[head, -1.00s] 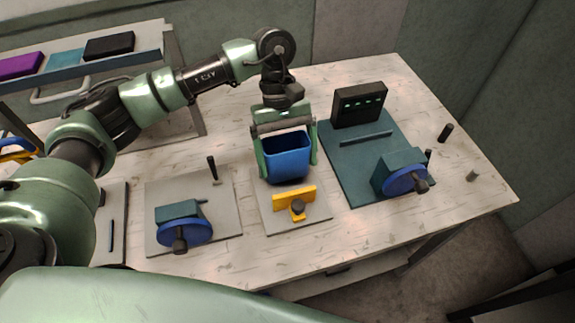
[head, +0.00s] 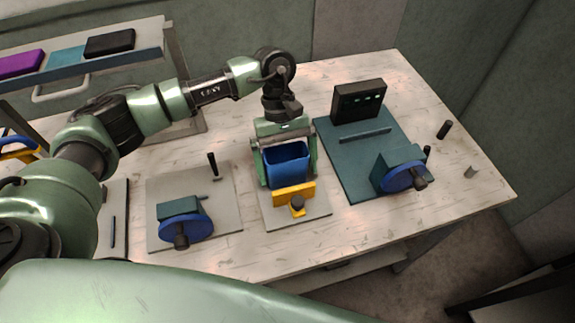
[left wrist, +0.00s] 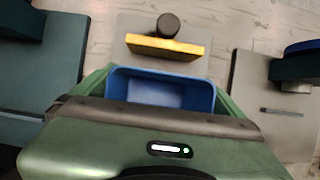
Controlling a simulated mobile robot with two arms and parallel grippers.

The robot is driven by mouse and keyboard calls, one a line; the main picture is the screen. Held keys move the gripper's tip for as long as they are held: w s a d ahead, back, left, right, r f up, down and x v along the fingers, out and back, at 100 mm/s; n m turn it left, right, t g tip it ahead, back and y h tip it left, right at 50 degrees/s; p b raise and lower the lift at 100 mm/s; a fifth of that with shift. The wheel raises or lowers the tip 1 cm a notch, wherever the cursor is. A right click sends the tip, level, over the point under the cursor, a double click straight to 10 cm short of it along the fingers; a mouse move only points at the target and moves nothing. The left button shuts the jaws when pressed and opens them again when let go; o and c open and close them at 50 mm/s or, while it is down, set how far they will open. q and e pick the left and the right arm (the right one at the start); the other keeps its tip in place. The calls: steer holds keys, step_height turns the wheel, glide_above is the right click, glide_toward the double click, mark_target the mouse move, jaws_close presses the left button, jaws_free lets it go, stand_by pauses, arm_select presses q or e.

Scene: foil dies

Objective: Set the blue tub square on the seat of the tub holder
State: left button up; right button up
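The blue tub (head: 288,168) is upright between the two green fingers of my left gripper (head: 288,174), which is shut on its sides. The tub holder (head: 309,211) is a light grey plate with a yellow upright plate (head: 281,195) and a dark knob (head: 297,203). The tub is just behind the yellow plate, low over the holder. The yellow plate hides part of its lower front, so I cannot tell whether its bottom touches the seat. In the left wrist view the open tub (left wrist: 160,92) looks roughly parallel to the yellow plate (left wrist: 165,47), with a small gap. My right gripper is out of view.
A grey plate with a blue-wheeled device (head: 184,226) and a black peg (head: 213,164) lies to the left. A teal board (head: 345,165) with a black panel (head: 358,101) and another blue wheel (head: 404,177) lies close on the right. The table front is clear.

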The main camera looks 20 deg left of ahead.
arm_select(q)
steer(key=shift+r, duration=0.15)
steer(key=shift+w+r, duration=0.15)
steer(key=b+v, duration=0.4)
steer(key=v, duration=0.7)
steer(key=shift+r, duration=0.35)
